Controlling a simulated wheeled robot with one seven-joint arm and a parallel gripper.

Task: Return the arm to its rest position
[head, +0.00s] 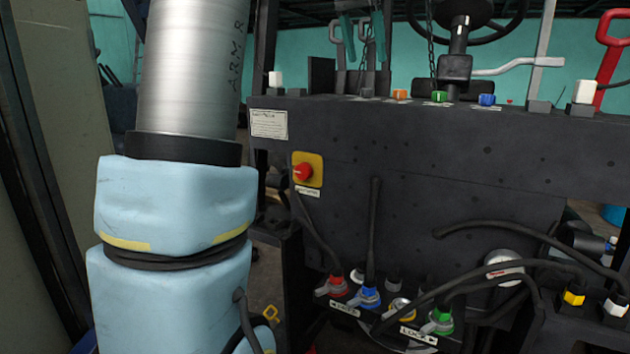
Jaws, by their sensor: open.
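My arm (175,200) fills the left of the head view, a metal tube above light blue covered joints. It stands in front of the left end of the forklift's dark panel (440,160) and hides what lies behind it. My gripper is outside the picture, so I cannot see its fingers or whether it is near anything.
A red button on a yellow plate (304,172) is right of my arm. Below are coloured connectors (368,298) and loose black hoses (490,270). A steering wheel (465,12) and small coloured switches (440,96) are above the panel. A dark post (45,180) stands close on the left.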

